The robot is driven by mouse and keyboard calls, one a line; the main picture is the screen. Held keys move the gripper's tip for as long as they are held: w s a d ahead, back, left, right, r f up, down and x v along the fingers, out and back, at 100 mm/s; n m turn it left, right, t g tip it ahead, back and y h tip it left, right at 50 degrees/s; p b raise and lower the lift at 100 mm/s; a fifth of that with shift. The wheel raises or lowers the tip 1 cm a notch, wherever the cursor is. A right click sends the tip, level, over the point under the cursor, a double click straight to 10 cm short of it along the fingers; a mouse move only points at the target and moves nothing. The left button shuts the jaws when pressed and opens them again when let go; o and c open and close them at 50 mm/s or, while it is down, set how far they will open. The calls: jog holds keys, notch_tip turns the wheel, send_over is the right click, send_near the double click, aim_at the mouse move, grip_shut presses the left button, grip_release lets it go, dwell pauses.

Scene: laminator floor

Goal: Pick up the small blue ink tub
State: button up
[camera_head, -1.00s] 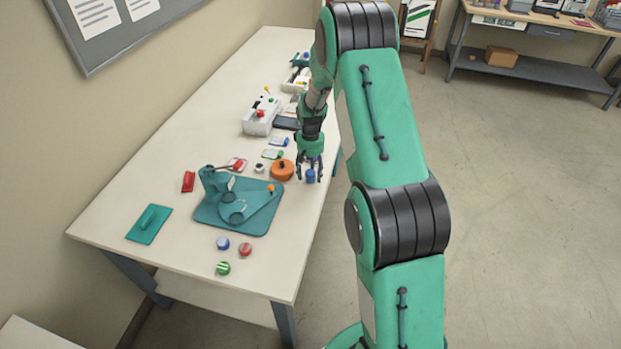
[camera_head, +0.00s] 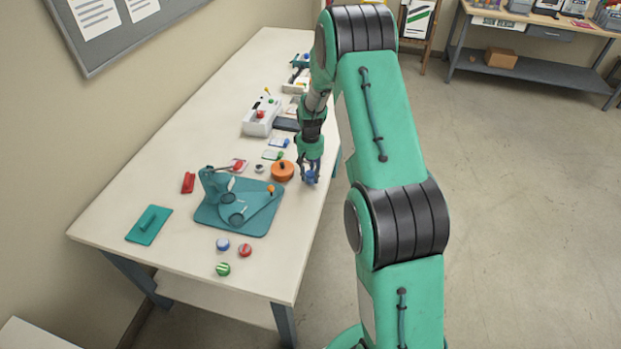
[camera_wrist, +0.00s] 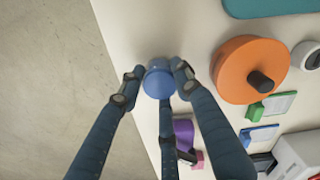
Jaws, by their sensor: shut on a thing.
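The small blue ink tub (camera_wrist: 159,82) is between the fingers of my gripper (camera_wrist: 157,76) in the wrist view. My gripper is shut on it, with fingertips touching its sides. In the head view my gripper (camera_head: 311,172) is at the right edge of the white table, with a bit of the blue tub (camera_head: 311,178) showing between the fingers. The tub is at or close to the tabletop; I cannot tell whether it touches.
An orange round container with a dark knob (camera_head: 283,171) stands close to the left of my gripper. A teal machine on a base plate (camera_head: 238,214) is nearer the front. Small colored tubs (camera_head: 223,244) lie at the front. The table edge (camera_wrist: 130,60) is close by.

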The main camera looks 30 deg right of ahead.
aim_at(311, 173)
jog(key=shift+r, duration=0.45)
notch_tip(311, 173, up, 3)
jog(key=shift+r+p, duration=0.1)
jog(key=shift+p, duration=0.3)
jog(key=s+a, duration=0.2)
jog(key=s, duration=0.5)
jog(key=s+a+p, duration=0.1)
jog(key=s+a, duration=0.2)
jog(key=s, duration=0.5)
jog(key=shift+r, duration=0.45)
jog(key=shift+s, duration=0.1)
